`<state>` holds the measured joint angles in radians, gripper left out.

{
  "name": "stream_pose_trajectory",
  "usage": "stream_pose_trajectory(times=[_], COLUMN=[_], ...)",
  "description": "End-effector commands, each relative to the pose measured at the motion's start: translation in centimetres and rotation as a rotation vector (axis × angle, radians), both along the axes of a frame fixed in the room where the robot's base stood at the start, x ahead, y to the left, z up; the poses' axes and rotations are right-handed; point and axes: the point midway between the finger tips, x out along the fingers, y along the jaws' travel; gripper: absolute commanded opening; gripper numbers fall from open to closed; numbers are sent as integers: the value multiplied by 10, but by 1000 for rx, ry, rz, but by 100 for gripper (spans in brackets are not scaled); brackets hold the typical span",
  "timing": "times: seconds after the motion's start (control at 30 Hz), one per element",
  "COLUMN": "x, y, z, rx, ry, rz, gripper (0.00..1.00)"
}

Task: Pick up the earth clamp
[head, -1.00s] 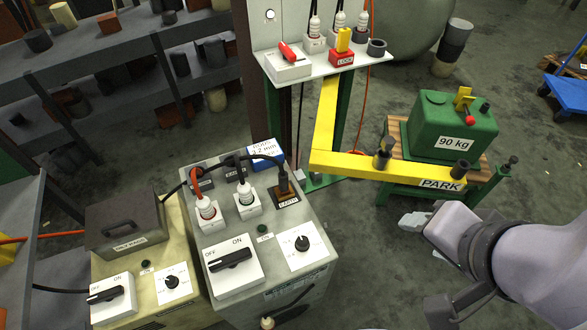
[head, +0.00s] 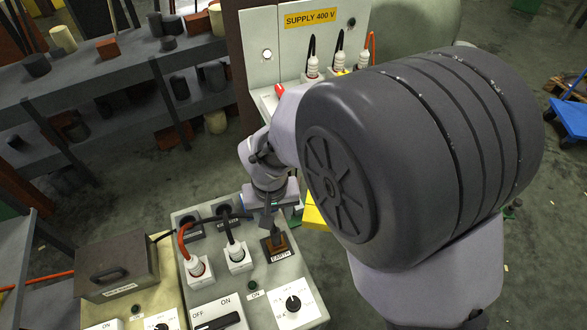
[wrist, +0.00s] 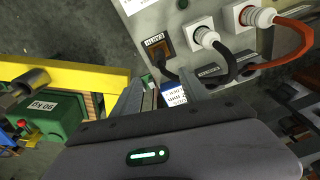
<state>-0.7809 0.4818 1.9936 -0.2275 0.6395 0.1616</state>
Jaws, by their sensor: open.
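The earth clamp (head: 278,240) is a dark upright piece on the copper-brown plate marked EARTH (head: 276,254), on top of the grey machine. In the wrist view the dark clamp (wrist: 167,76) shows beside the EARTH plate (wrist: 158,40), just beyond my fingertips. My gripper (head: 266,216) points down just above the clamp, very close to it. In the wrist view my gripper (wrist: 167,86) has its two fingers apart with a gap between them. I cannot tell whether the fingers touch the clamp. My arm hides part of the scene in the head view.
White plug connectors (head: 199,267) with red and black cables stand left of the clamp. A switch (head: 213,318) and dial (head: 293,303) are in front. The yellow arm (wrist: 65,75) and green 90 kg weight (wrist: 48,117) are nearby.

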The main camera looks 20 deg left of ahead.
Motion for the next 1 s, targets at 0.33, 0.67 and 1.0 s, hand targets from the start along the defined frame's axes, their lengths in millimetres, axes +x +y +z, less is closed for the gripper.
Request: stream_pose_trajectory(times=[0.33, 0.67, 1.0], x=[8, 14, 21], y=[3, 7, 12], z=[-82, -128, -174], rx=[-2, 0, 1], ry=[3, 0, -1], rz=[-3, -3, -3], gripper=[52, 52, 52])
